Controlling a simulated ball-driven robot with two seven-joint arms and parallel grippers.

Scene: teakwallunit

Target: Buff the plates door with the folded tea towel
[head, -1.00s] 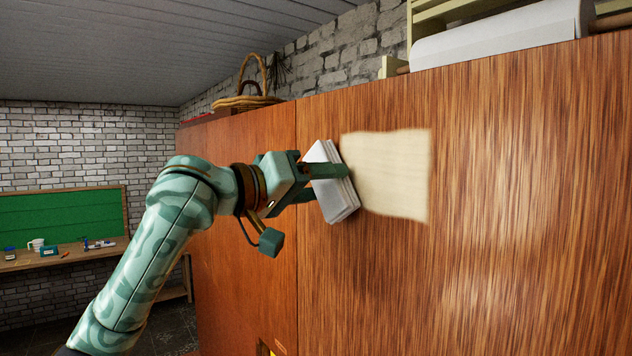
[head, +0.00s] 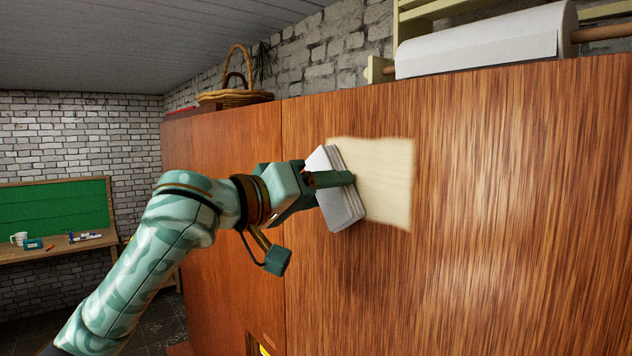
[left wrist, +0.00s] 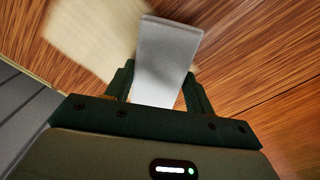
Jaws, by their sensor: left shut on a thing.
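The plates door (head: 480,220) is a brown wood-grain panel on the tall wall unit. A pale, cream-coloured patch (head: 385,180) with slightly uneven edges shows on its upper left part, and also in the left wrist view (left wrist: 95,35). My left gripper (head: 332,180) is shut on the folded tea towel (head: 343,208), a white layered pad held upright at the left edge of the patch. The towel also shows between the fingers in the left wrist view (left wrist: 168,60). It is at or very close to the door; I cannot tell if it touches. My right gripper is not in view.
A white roll (head: 485,42) in a wooden holder and a wicker basket (head: 235,92) stand on top of the unit. A bench (head: 60,248) with small items and a green board (head: 55,205) are at the far left. The door right of the patch is clear.

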